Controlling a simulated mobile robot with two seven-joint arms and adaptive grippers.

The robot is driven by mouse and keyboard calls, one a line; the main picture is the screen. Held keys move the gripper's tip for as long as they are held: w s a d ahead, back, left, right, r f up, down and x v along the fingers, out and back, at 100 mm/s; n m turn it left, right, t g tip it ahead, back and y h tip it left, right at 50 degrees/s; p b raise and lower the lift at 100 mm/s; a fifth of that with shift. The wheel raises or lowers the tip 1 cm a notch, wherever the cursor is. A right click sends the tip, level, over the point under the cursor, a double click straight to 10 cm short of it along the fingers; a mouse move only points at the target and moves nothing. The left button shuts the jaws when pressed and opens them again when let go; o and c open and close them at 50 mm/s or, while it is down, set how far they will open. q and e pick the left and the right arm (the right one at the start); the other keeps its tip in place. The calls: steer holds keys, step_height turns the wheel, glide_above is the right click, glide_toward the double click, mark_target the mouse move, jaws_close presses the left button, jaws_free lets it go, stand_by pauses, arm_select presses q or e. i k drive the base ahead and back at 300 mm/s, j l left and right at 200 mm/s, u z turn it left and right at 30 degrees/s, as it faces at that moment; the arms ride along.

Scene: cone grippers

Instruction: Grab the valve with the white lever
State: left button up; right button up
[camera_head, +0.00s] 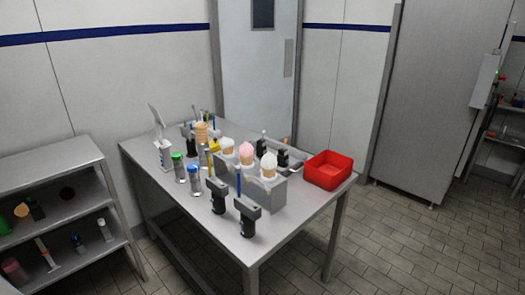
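Several small valve-like devices with black bodies and grey tops stand on the metal table (178,190). Two at the front are a device with a yellow lever (217,196) and a device with a blue lever (248,215). Behind the ice cream holder, a dark device with a short whitish upright (264,143) stands beside one with an orange tip (285,154). Another pale upright (197,114) shows at the back left, partly hidden by a stack of cones. The devices are small, so I cannot tell which pale upright is the white lever. Neither of my grippers is in view.
A grey holder (265,193) with ice cream cones stands mid-table. A red bin (328,170) is at the right corner. A shelf (50,170) stands left; floor at right is clear.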

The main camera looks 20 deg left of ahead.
mark_target(261, 147)
steer(key=i+l+u, duration=0.1)
steer(key=i+l, duration=0.15)
steer(key=i+l+u, duration=0.1)
steer(key=i+l, duration=0.15)
steer(key=l, duration=0.15)
steer(key=i+l+u, duration=0.1)
steer(key=l, duration=0.25)
steer(key=i+l+u, duration=0.15)
steer(key=i+l, duration=0.2)
steer(key=i+l+u, duration=0.1)
steer(key=l, duration=0.3)
steer(key=i, duration=0.1)
